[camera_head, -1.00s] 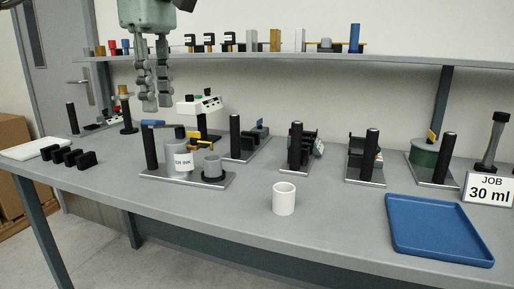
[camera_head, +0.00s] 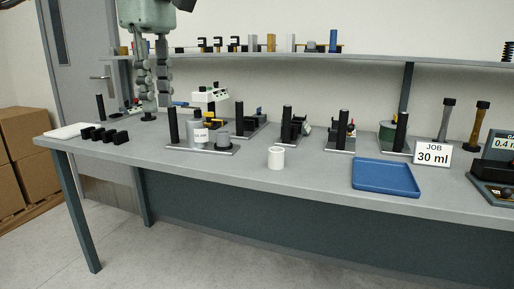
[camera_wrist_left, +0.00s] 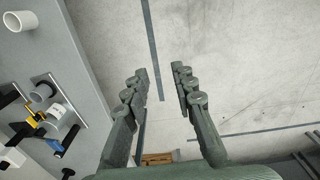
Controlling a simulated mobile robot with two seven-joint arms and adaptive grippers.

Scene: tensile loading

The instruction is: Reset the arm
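My left gripper (camera_head: 150,85) hangs fingers down at the upper left of the head view, in front of the door and the bench's left end. Its two fingers are apart, with nothing between them. In the left wrist view the same gripper (camera_wrist_left: 163,80) is open and empty, with bare floor beyond the fingertips. My right gripper is not in view.
The grey bench (camera_head: 320,182) holds a white cup (camera_head: 276,158), a blue tray (camera_head: 386,178), a "JOB 30 ml" sign (camera_head: 432,154) and several fixtures with black posts. A shelf (camera_head: 370,55) runs behind. Cardboard boxes (camera_head: 22,135) stand at left. The floor in front is clear.

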